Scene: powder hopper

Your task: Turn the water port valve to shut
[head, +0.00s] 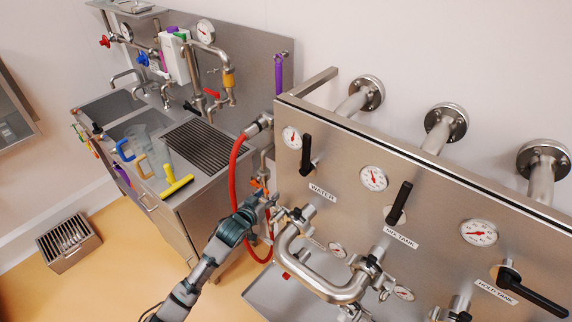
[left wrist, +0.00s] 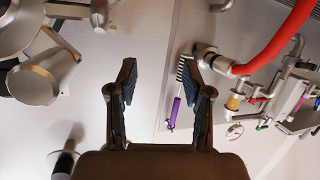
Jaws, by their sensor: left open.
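The steel panel (head: 345,155) carries a black valve handle (head: 306,155) above the WATER label (head: 322,193). The handle stands nearly upright in the picture, leaning slightly. My left gripper (head: 266,199) is in front of the panel's left end, below and left of the handle and apart from it. In the left wrist view, its two fingers (left wrist: 161,82) are spread with nothing between them. A dark rod at the lower left of that view may be a valve handle; I cannot tell which. My right gripper is not in view.
A red hose (head: 236,180) hangs close beside my left gripper. A curved steel pipe (head: 315,282) juts from the panel to its right. The MIX TANK handle (head: 399,203) and HOLD TANK handle (head: 532,293) are farther right. A sink bench (head: 190,205) stands left.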

